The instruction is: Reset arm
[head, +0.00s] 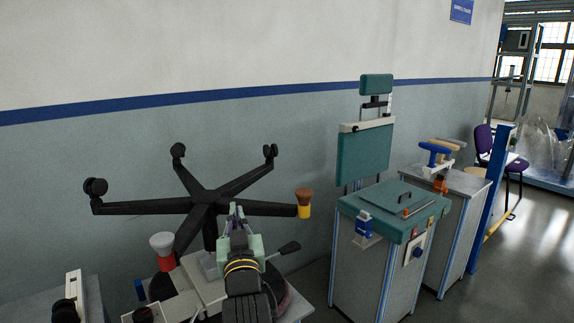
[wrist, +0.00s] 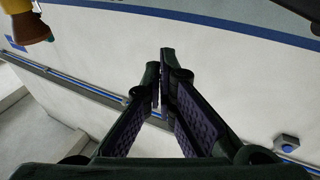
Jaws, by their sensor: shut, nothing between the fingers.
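My gripper (wrist: 160,72) is shut, with its two dark fingers meeting at the tips and nothing between them in the wrist view. In the head view my gripper (head: 234,210) points away from me, in front of the black five-armed chair base (head: 205,196). The chair base is upside down with its casters up. From this angle I cannot tell whether the gripper touches it.
A yellow and brown piece (head: 304,203) is at the base's right arm; a red and white piece (head: 162,250) is lower left. A teal-topped cabinet (head: 385,215) stands to the right. A grey wall with a blue stripe (head: 250,93) is behind. Open floor (head: 530,250) lies far right.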

